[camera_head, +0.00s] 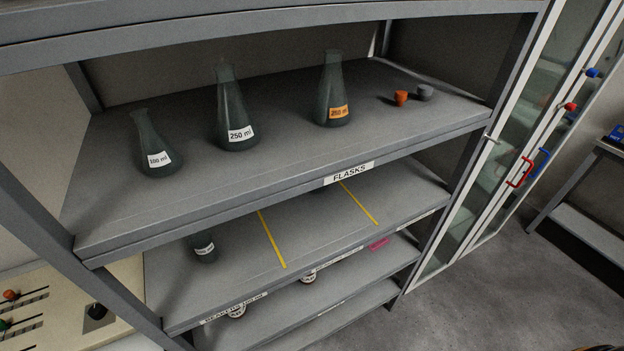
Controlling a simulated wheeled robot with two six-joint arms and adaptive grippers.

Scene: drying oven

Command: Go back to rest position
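Neither of my grippers shows in the head view. A grey metal shelf rack (290,205) fills most of the picture. On its upper shelf stand three dark glass flasks, all upright: a small one labelled 100 ml (148,135), a larger one with a white 250 ml label (229,100), and one with an orange label (328,80). An orange stopper (401,97) and a grey stopper (424,92) lie at the right end of that shelf.
Lower shelves hold a beaker (203,247) and a pink item (378,244); yellow strips (272,240) divide one. A glass-doored cabinet (500,150) with a red handle (520,172) stands right. A panel with knobs (40,310) is lower left. Floor (500,290) at lower right is clear.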

